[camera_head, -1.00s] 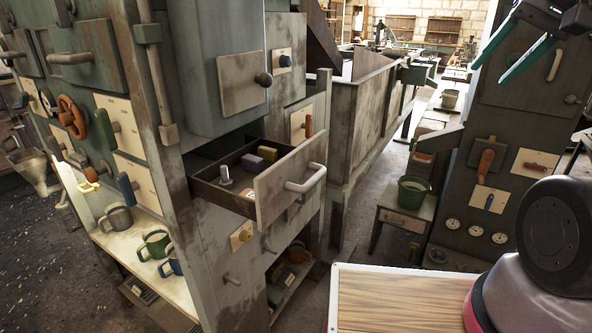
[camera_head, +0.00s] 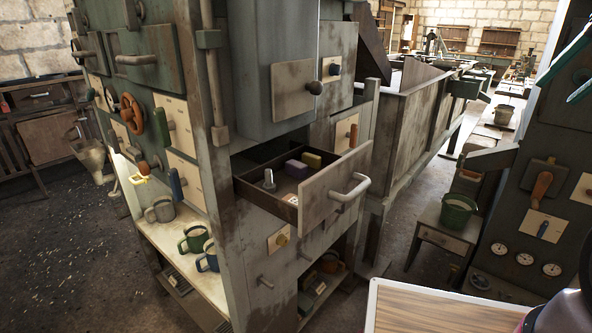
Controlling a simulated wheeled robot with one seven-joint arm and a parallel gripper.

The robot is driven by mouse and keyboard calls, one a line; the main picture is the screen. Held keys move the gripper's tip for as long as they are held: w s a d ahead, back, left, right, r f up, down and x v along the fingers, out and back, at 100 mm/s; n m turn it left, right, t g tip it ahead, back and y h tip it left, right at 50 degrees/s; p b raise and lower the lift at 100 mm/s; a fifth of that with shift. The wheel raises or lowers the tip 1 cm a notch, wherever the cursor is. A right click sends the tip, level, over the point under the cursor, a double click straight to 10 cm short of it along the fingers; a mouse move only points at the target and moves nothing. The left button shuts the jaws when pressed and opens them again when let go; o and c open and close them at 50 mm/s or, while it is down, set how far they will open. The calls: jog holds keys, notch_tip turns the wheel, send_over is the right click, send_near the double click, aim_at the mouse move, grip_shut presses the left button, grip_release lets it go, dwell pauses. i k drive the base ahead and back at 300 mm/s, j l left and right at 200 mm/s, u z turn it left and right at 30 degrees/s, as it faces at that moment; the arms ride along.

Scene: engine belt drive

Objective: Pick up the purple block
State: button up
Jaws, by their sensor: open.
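The purple block (camera_head: 297,169) lies inside an open drawer (camera_head: 322,205) in the grey cabinet. An olive-green block (camera_head: 312,160) lies just behind it to the right, and a small grey metal peg-like piece (camera_head: 269,179) stands to its left in the same drawer. My gripper (camera_head: 570,75) shows only in part at the upper right edge, with teal fingers apart. It is far from the drawer and holds nothing that I can see.
Several mugs (camera_head: 194,240) stand on the shelf below and left of the drawer. A wooden-topped surface (camera_head: 440,310) is at the bottom right. A green bucket (camera_head: 457,213) stands on a small table at the right. The floor at the left is open.

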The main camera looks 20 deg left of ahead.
aim_at(298, 170)
jog(key=i+l, duration=0.45)
jog(key=i, duration=0.2)
jog(key=i+l+u, duration=0.1)
jog(key=u, duration=0.35)
jog(key=i+l+u, duration=0.15)
jog(key=u, duration=0.25)
jog(key=l+u, duration=0.2)
jog(key=u, duration=0.25)
jog(key=j+u, duration=0.35)
jog(key=j, duration=0.35)
